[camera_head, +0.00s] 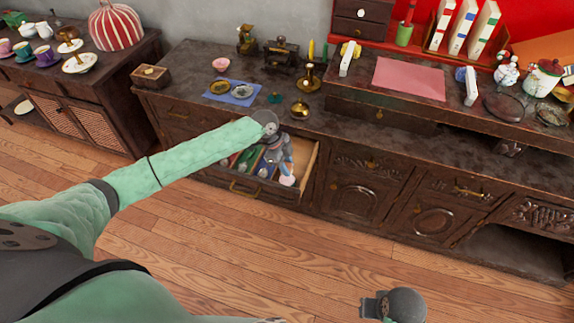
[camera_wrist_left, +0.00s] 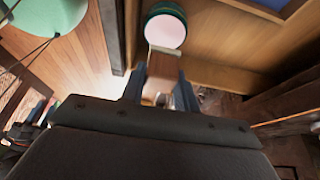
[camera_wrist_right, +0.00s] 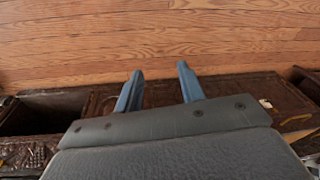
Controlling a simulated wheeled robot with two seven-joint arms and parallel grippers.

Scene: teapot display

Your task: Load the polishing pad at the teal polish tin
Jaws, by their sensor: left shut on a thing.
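My left gripper (camera_head: 284,168) is over the open drawer (camera_head: 310,160) at the counter's front. In the left wrist view its fingers (camera_wrist_left: 160,85) are shut on a small wooden block, which looks like the handle of the polishing pad. A round pale pink face with a teal rim (camera_wrist_left: 166,30) shows just beyond the block; it also shows below the fingers in the head view (camera_head: 287,181). A small teal object (camera_head: 275,97), perhaps the polish tin, stands on the counter behind the drawer. My right gripper (camera_wrist_right: 157,85) is open and empty, above the floor.
A blue mat (camera_head: 243,99) with small bowls lies on the counter, with a brass pot (camera_head: 300,108) to its right. The drawer holds several coloured items, partly hidden by my left arm. A pink sheet (camera_head: 408,76) lies on the raised shelf. The floor in front is clear.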

